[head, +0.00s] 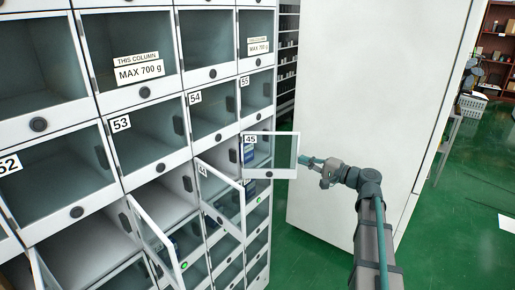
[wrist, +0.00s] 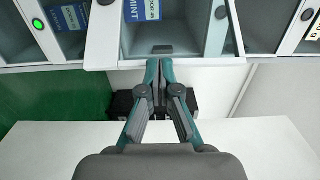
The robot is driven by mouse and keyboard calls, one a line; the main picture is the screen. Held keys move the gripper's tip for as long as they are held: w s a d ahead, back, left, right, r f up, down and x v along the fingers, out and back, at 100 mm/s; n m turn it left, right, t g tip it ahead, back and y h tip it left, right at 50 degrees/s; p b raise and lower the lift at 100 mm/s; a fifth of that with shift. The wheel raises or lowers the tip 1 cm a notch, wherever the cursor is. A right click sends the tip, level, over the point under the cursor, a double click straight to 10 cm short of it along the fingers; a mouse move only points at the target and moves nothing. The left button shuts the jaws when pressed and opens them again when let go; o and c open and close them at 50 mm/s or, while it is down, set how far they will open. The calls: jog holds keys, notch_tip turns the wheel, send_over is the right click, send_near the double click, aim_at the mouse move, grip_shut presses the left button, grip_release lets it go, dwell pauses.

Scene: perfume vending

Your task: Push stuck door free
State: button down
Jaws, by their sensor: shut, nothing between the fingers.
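The glass door of locker 45 (head: 270,155) stands swung out from its compartment in the head view, with the label 45 beside it at the upper left. My gripper (head: 306,161) is at the door's right edge, with its fingers pointing left toward the lockers. I cannot tell whether they touch the door. In the wrist view my gripper (wrist: 158,68) is shut and empty, its tips close to a white locker frame (wrist: 103,35). Behind it a blue box (wrist: 143,10) with white lettering shows in a compartment. The door's hinge is hard to make out.
Locker 44's door (head: 221,196) and another lower door (head: 157,235) also stand open to the left. A green light (wrist: 38,25) glows in the wrist view. A large white panel (head: 350,90) stands behind my arm. Green floor (head: 475,180) is open at the right.

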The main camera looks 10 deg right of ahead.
jog(key=v, duration=0.9)
jog(key=shift+b, duration=0.45)
jog(key=shift+d+f, duration=0.1)
dwell(0.5)
